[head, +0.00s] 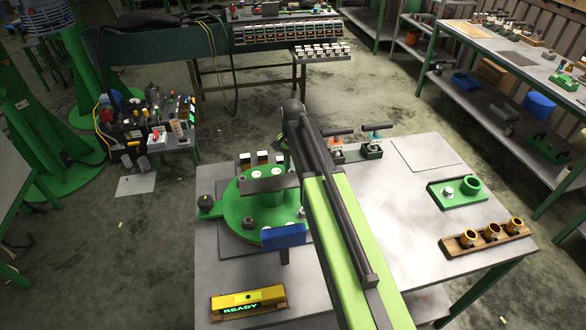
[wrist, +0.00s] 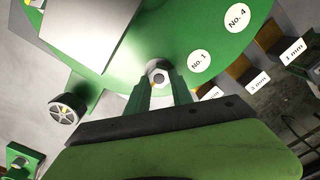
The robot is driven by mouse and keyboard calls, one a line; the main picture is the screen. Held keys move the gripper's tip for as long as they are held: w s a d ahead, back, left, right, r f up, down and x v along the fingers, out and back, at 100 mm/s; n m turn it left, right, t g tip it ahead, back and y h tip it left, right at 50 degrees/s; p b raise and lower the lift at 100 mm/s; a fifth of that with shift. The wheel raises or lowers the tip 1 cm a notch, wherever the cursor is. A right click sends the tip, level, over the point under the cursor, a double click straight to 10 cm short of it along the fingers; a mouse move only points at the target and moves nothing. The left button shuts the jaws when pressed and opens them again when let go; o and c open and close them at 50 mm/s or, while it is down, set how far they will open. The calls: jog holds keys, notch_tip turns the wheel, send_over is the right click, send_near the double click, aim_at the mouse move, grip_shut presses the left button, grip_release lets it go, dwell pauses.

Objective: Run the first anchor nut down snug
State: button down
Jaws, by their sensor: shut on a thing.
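In the wrist view, my gripper (wrist: 160,85) has its two dark green fingers closed on a small metal anchor nut (wrist: 159,76). The nut sits on the green round base (wrist: 125,75), beside the white label "No. 1" (wrist: 200,62). A second label, "No. 4" (wrist: 237,16), lies farther along the rim. In the head view, the green base (head: 237,222) is on the table, left of my arm. My gripper and the held nut cannot be made out there. How far the nut is down on its thread cannot be told.
A grey plate (head: 262,185) lies over the base. Labelled shim blocks (wrist: 292,52) stand beyond its rim. A black knob (head: 205,201) is at the left. A yellow "READY" box (head: 245,301), a green fixture (head: 458,192) and a brass-part rack (head: 487,238) share the table.

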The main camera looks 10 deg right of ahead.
aim_at(293, 170)
jog(key=c, duration=1.1)
grip_release()
notch_tip(293, 170, up, 18)
jog(key=p, duration=1.7)
jog(key=shift+f, duration=0.25)
jog(key=shift+f, duration=0.1)
